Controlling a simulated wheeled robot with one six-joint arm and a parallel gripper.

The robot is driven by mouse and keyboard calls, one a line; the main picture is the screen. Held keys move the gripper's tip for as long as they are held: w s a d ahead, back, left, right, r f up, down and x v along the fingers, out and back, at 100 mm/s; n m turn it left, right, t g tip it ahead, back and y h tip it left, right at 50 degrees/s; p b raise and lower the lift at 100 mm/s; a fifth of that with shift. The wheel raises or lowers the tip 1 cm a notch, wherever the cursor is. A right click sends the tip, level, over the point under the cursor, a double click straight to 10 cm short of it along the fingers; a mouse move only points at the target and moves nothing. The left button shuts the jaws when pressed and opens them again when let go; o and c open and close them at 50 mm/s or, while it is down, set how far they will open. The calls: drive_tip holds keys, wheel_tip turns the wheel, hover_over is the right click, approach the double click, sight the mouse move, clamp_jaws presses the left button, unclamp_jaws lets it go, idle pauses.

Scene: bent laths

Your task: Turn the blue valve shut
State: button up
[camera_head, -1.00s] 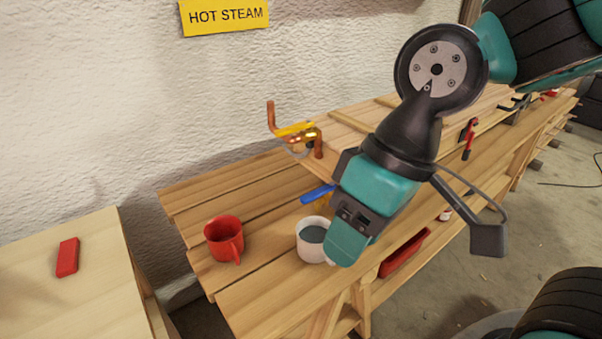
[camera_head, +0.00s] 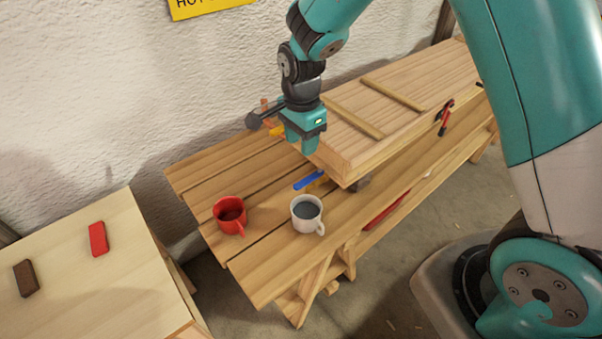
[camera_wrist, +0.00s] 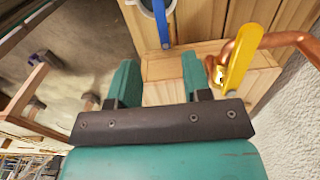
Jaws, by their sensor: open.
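The blue valve (camera_head: 308,180) shows as a blue lever beside the near left end of the long wooden box. A brass-coloured part shows next to it. In the wrist view the blue lever (camera_wrist: 162,22) runs up and down at the top centre, beyond the fingertips, with one end by the box edge. My gripper (camera_head: 305,147) hangs above the box's left end, behind the lever in the head view. In the wrist view my gripper (camera_wrist: 160,80) has its fingers apart with nothing between them. A yellow lever (camera_wrist: 240,62) on a copper pipe (camera_wrist: 285,40) is right of the fingers.
A white mug (camera_head: 307,214) with dark liquid stands close in front of the blue lever. A red mug (camera_head: 230,215) stands left of it. The wooden box (camera_head: 400,110) fills the bench's right part. A side table (camera_head: 110,290) holds red and brown blocks.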

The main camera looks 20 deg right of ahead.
sight(301, 183)
wheel_tip(301, 183, down, 13)
drive_tip(key=p, duration=0.3)
drive_tip(key=shift+r, duration=0.2)
clamp_jaws()
